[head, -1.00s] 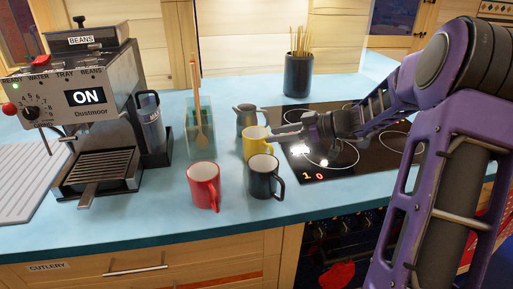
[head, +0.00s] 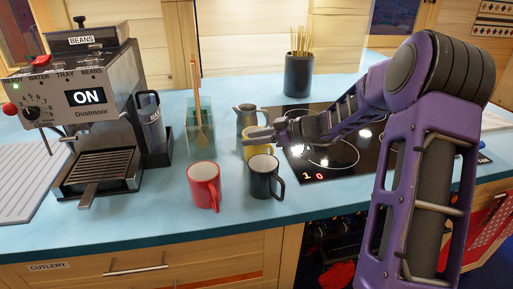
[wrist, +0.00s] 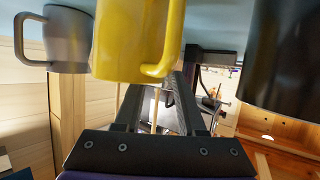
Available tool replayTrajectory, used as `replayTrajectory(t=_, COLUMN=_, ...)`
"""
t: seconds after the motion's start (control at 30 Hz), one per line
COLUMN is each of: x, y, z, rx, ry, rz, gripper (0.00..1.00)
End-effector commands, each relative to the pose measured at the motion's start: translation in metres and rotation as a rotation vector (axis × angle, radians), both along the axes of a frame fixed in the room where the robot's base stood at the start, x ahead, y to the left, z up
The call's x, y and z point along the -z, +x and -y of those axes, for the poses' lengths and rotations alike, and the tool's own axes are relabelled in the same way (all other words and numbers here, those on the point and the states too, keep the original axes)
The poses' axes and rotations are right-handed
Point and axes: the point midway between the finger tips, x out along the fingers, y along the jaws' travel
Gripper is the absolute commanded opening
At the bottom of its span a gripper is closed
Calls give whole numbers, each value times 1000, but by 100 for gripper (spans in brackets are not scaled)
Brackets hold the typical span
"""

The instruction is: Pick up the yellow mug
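The yellow mug (head: 258,152) stands on the blue counter between a grey mug behind it and a black mug in front. In the head view my gripper (head: 250,136) lies across its upper part and hides much of it. In the wrist view the yellow mug (wrist: 135,38) is large at the top, with its handle on the right side. The two fingers of my gripper (wrist: 156,88) point toward it, with a gap between them and nothing held. Whether the fingers touch the mug cannot be told.
The black mug (head: 263,178) and red mug (head: 203,185) stand close in front. The grey mug (head: 244,117) is just behind. A glass holder with a wooden spoon (head: 201,138) and a coffee machine (head: 105,130) are left. The dark hob (head: 335,158) lies right.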

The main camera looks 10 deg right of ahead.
Motion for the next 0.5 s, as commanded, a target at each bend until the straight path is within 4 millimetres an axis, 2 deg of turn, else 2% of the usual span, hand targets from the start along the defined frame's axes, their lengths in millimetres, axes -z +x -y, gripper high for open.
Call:
replayTrajectory(t=0.03, x=0, y=0, z=0, rx=0, ry=0, rz=0, gripper=28)
replayTrajectory(t=0.2, x=0, y=0, z=0, rx=0, ry=0, rz=0, gripper=0)
replayTrajectory(t=0.5, x=1, y=0, z=0, rx=-1, ry=0, rz=-2, gripper=0)
